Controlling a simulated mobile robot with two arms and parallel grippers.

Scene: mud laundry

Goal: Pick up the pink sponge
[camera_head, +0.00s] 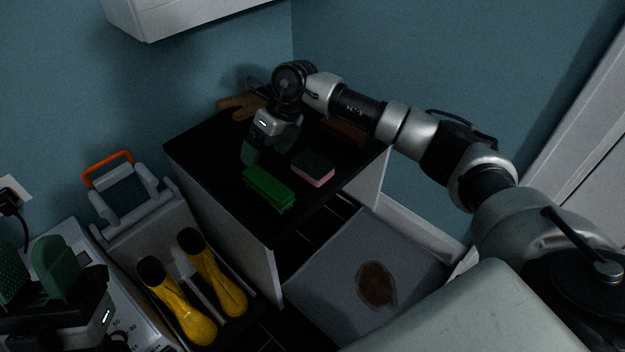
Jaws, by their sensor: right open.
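The pink sponge (313,173), with a dark green top layer, lies flat on the black tabletop (206,149). It is near the table's front right side. My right gripper (266,153) is over the table, to the left of the sponge and slightly farther back. It points downward with its green fingers open, apart from the sponge, and nothing shows between them. My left gripper (36,272) is at the lower left, away from the table, with its two green fingers spread and empty.
A green brush (268,187) lies just left of the sponge. A brown glove-like item (238,106) and a brown item (343,130) lie at the back. Yellow boots (217,277) stand left of the table. A grey mat (340,262) with a brown patch is on the floor.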

